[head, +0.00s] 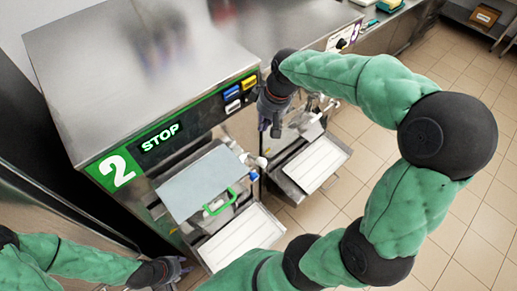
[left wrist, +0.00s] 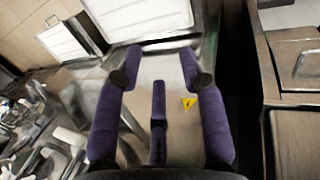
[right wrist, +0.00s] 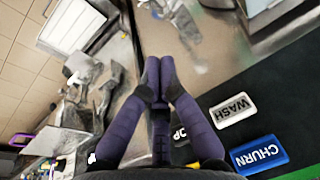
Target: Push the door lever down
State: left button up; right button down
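Freezer 2 (head: 130,75) has a lit STOP display and a grey front panel (head: 197,180) with a green loop handle (head: 221,203). A lever-like metal part with a white knob (head: 261,161) sits right of that panel; I cannot tell surely that it is the door lever. My right gripper (head: 270,127) is above this part, near the freezer's right front corner. In the right wrist view its fingertips (right wrist: 159,62) meet, with nothing seen between them. My left gripper (head: 178,270) is low in front of the freezer; in the left wrist view its fingers (left wrist: 160,65) are spread and empty.
White-topped trays (head: 243,235) (head: 315,163) stand out below the machine fronts. WASH (right wrist: 232,110) and CHURN (right wrist: 258,153) buttons lie beside my right gripper. A second machine's metal fittings (head: 310,125) are close on the right. Tiled floor (head: 460,230) is open at right.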

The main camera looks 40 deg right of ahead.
jog(key=p, duration=0.2)
send_over(256, 158)
jog(key=f, duration=1.1)
jog(key=shift+s+d+f, duration=0.1)
jog(key=shift+d+f, duration=0.25)
jog(key=shift+f, duration=0.05)
jog(key=shift+s+a+f, duration=0.1)
jog(key=shift+s+f, duration=0.35)
jog(key=shift+f, duration=0.25)
